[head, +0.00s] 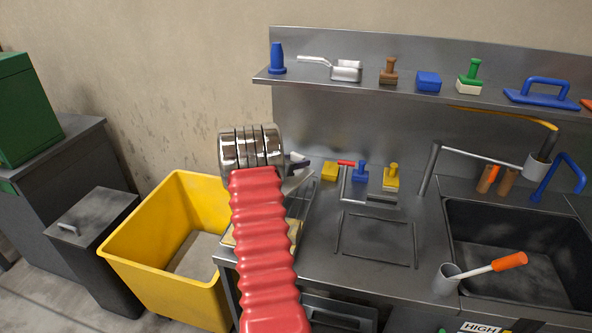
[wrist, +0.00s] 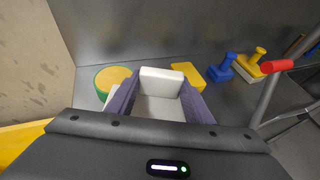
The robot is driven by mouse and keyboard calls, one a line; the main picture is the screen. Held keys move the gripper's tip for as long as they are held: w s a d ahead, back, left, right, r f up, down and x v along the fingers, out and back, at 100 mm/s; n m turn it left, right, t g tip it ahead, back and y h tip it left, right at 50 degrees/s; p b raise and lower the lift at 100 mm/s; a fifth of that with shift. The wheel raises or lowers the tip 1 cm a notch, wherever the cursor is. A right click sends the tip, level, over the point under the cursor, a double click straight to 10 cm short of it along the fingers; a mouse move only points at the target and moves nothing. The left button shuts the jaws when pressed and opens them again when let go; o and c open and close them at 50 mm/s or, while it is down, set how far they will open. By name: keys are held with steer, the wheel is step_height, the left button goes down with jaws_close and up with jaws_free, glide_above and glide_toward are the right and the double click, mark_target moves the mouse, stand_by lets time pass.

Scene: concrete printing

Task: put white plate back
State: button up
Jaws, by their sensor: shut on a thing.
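The white plate (wrist: 160,106) shows in the wrist view between the two purple fingers of my gripper (wrist: 160,86), which is shut on it. Its far part stands up as a pale block, and its near part lies flat between the fingers. In the head view, my red-sleeved arm hides most of my gripper (head: 301,165). A small white part of the plate (head: 294,156) shows beside the dark fingers, over the left end of the steel counter. I cannot tell whether the plate touches the counter.
A round yellow-and-green piece (wrist: 112,82) and a yellow block (wrist: 188,73) are close beyond the plate. Blue (head: 361,173) and yellow (head: 391,177) handled tools stand to the right. A shelf (head: 430,95) with tools runs above; a yellow bin (head: 165,285) stands left.

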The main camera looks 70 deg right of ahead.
steer(key=shift+f, duration=1.8)
steer(key=o, duration=1.4)
steer(key=shift+f, duration=0.1)
steer(key=shift+c, duration=0.2)
steer(key=v, duration=1.2)
steer(key=shift+a, duration=0.1)
